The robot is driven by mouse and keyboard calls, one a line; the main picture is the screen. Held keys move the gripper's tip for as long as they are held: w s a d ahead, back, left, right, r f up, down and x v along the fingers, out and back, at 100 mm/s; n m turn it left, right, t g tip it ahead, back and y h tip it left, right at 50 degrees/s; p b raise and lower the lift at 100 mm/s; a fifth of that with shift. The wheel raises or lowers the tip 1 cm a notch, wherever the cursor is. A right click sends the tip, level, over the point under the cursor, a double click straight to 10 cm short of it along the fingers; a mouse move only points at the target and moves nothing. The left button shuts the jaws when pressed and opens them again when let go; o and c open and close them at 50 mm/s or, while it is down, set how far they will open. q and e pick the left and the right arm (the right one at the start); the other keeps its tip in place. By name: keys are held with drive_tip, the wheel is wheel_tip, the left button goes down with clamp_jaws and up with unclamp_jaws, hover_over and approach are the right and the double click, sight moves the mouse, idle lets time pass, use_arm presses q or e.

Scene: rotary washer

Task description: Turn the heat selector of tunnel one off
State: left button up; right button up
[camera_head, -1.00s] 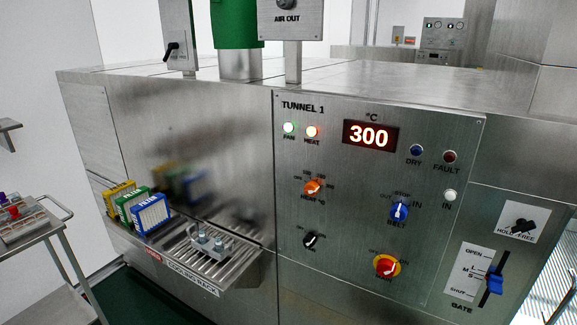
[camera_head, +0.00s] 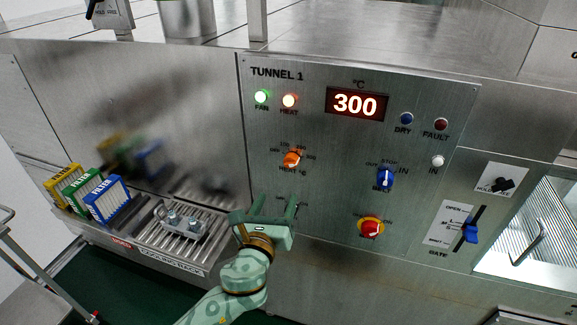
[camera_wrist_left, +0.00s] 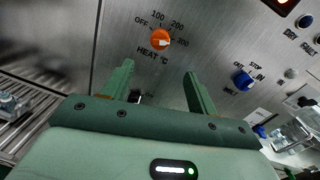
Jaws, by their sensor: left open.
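The heat selector of tunnel one is an orange knob (camera_head: 291,158) on the steel panel, under the lit FAN and HEAT lamps. In the left wrist view the knob (camera_wrist_left: 160,40) stands above the fingers, and its white pointer faces right, toward the 300 mark. OFF is printed at its upper left. My left gripper (camera_head: 274,205) is open and empty, below the knob and apart from it. Its two fingers (camera_wrist_left: 158,72) point up toward the panel.
The display (camera_head: 356,104) reads 300. A blue belt knob (camera_head: 385,178) and a red-and-yellow knob (camera_head: 370,228) sit to the right. A blue gate lever (camera_head: 470,233) is farther right.

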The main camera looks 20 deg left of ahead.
sight(289, 167)
use_arm(q)
drive_tip(key=w, duration=1.3)
drive_tip(key=shift+w+a+f+b, duration=0.1)
drive_tip(key=shift+w+a+b, duration=0.15)
drive_tip(key=shift+a+b, duration=0.1)
use_arm(e)
drive_tip(key=shift+w+a+f, duration=0.2)
drive_tip(key=shift+w+a, duration=0.15)
drive_tip(key=shift+a, duration=0.3)
use_arm(q)
drive_tip(key=c, duration=1)
use_arm(e)
drive_tip(key=shift+d, duration=0.25)
